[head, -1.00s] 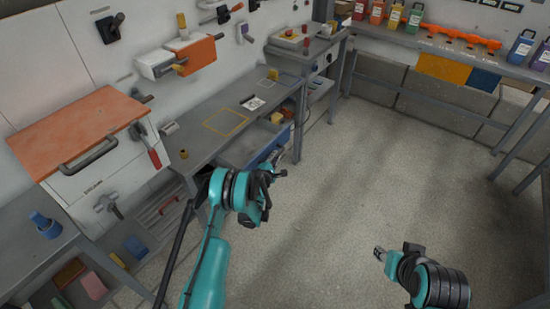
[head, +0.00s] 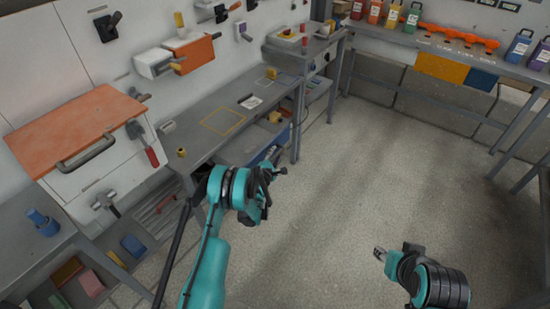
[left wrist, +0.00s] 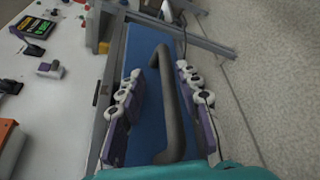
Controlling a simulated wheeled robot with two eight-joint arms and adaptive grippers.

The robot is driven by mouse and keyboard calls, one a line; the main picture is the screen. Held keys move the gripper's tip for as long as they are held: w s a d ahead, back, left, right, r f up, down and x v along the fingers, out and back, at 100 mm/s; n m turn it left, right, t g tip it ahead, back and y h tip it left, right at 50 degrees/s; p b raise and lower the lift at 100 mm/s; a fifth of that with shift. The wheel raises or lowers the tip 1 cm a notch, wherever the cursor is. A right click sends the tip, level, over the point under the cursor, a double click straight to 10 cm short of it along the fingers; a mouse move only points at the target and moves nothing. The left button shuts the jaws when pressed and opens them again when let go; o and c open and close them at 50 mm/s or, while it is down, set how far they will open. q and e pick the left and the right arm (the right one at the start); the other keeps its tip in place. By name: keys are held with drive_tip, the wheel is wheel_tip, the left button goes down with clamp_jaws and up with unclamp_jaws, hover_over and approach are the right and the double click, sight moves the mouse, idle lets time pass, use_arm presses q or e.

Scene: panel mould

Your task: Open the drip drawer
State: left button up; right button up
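The drip drawer's blue front (left wrist: 150,55) fills the middle of the left wrist view, with a long dark bar handle (left wrist: 178,95) on it. My left gripper (left wrist: 164,105) is open, with one finger on each side of the handle and visible gaps between. In the head view the blue front (head: 275,143) shows under the workbench, partly hidden by my left gripper (head: 278,170). How far the drawer stands out is hard to tell. My right gripper (head: 379,253) hangs over the floor, away from the bench; its fingertips are too small to read.
The grey workbench (head: 200,148) bears a yellow outlined square and small items. An orange-topped white cabinet (head: 75,130) stands at the left. A rack (head: 455,60) with coloured bottles lines the back. The floor (head: 350,190) in the middle is clear.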

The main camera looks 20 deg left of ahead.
use_arm(q)
wheel_tip(320, 180, up, 8)
drive_tip(key=shift+s+r, duration=0.1)
drive_tip(key=shift+s, duration=0.05)
drive_tip(key=shift+r, duration=0.4)
